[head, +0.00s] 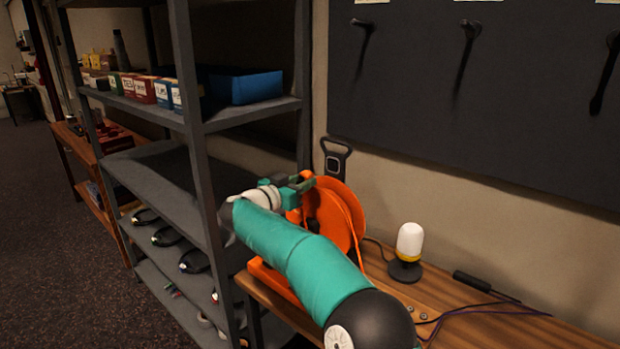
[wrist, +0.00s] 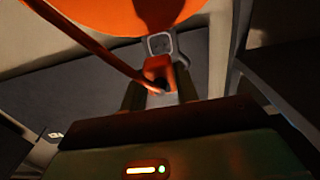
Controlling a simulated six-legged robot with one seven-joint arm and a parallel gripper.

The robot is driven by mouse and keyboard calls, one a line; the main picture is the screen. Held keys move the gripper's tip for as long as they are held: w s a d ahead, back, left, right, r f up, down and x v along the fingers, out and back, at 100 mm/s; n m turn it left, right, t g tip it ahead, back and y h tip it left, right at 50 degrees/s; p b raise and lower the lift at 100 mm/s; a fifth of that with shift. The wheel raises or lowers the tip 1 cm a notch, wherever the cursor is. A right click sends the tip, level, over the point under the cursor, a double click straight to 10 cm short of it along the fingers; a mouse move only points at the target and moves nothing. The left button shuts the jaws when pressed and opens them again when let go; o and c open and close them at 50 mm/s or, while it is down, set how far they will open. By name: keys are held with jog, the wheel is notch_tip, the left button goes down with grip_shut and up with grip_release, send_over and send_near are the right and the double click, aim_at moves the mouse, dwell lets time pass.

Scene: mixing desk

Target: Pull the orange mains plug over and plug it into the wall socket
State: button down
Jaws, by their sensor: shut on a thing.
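An orange plug (wrist: 157,68) sits between the fingers of my gripper (wrist: 159,86) in the wrist view. An orange cable (wrist: 95,47) runs from it to the upper left. In the head view my gripper (head: 303,183) is by the upper left of the orange cable reel (head: 345,212); the plug cannot be made out there. A grey square fitting (wrist: 160,43) with a pale rim lies just beyond the plug in the wrist view. I cannot tell whether it is the wall socket, or whether the plug touches it.
A grey metal shelf rack (head: 250,117) with boxes and a blue bin (head: 245,87) stands left of my arm. The wooden desk (head: 450,320) holds a small white-topped lamp (head: 410,243) and dark cables. A dark pegboard (head: 420,100) hangs on the wall.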

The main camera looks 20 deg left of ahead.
aim_at(302, 180)
jog(key=v, duration=0.3)
jog(key=shift+s+a+r, duration=0.15)
jog(key=shift+s+r, duration=0.05)
jog(key=shift+s, duration=0.15)
jog(key=s+d+f, duration=0.4)
jog(key=s+d, duration=0.2)
jog(key=d, duration=2.4)
jog(key=s+d+f, duration=0.4)
jog(key=s+d, duration=0.2)
jog(key=d, duration=2.3)
jog(key=s+d+f, duration=0.4)
jog(key=s+d, duration=0.2)
jog(key=d, duration=2.4)
jog(key=x, duration=1.4)
jog(key=shift+w, duration=0.25)
jog(key=shift+r, duration=0.1)
jog(key=shift+w+d, duration=0.15)
jog(key=shift+w, duration=0.55)
